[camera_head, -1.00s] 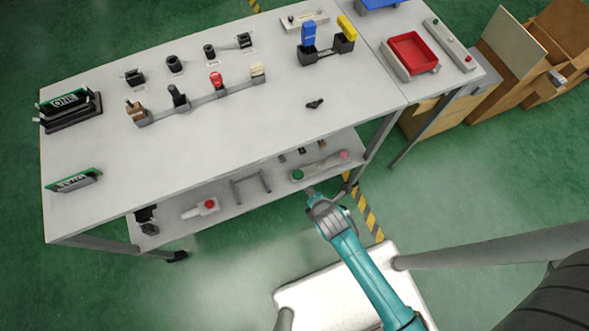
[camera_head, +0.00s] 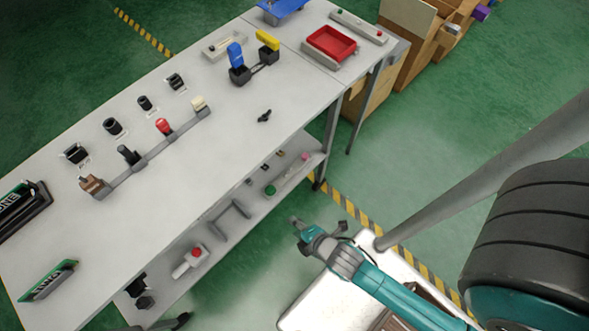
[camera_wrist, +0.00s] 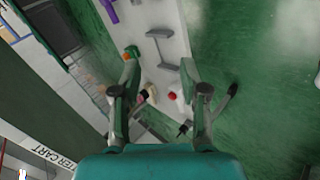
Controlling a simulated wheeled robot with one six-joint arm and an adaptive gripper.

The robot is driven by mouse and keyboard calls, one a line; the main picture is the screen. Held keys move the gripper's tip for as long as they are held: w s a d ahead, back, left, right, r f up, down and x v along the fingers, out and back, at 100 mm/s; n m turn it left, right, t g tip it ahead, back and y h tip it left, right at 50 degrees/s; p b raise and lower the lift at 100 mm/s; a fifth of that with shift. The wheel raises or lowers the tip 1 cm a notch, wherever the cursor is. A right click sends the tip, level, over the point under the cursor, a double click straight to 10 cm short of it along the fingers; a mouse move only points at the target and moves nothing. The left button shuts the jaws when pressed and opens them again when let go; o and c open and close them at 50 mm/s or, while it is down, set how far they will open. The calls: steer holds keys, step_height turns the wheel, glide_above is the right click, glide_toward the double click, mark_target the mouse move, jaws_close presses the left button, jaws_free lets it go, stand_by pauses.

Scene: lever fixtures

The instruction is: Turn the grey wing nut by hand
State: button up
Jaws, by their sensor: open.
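A small dark wing-shaped piece (camera_head: 264,116), which looks like the wing nut, lies on the bare right part of the grey table top (camera_head: 215,165) in the head view. It looks almost black there, so I cannot confirm that it is grey. My gripper (camera_head: 298,229) is in front of the table, well apart from the wing nut and over the floor side. In the wrist view my gripper (camera_wrist: 160,70) is open with nothing between its fingers. The wrist view faces the lower shelf (camera_wrist: 165,22), and I cannot make out the wing nut there.
A row of levers and knobs (camera_head: 162,126) stands left of the wing nut. Behind it are blue and yellow handles (camera_head: 237,58) and a red tray (camera_head: 331,43). The lower shelf holds a grey handle (camera_head: 231,212) and a red button (camera_head: 195,252). Cardboard boxes stand at the upper right.

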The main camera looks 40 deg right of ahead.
steer(key=g+y, duration=0.2)
steer(key=g, duration=0.5)
glide_above(288, 173)
steer(key=s+a, duration=0.3)
steer(key=s, duration=0.1)
steer(key=x, duration=0.4)
steer(key=s+d+x, duration=0.1)
steer(key=x, duration=0.3)
steer(key=s+d+x, duration=0.1)
steer(key=x, duration=0.3)
steer(key=shift+w+d+f, duration=0.1)
steer(key=shift+f, duration=0.45)
steer(key=w+d+r+y, duration=0.1)
steer(key=d, duration=0.1)
steer(key=w+d+r, duration=0.1)
steer(key=d, duration=0.1)
steer(key=w+d+r+g+y, duration=0.1)
steer(key=d, duration=0.1)
steer(key=shift+d+r+n+y, duration=0.15)
steer(key=shift+n+y, duration=0.15)
steer(key=shift+x, duration=3.65)
jaws_close()
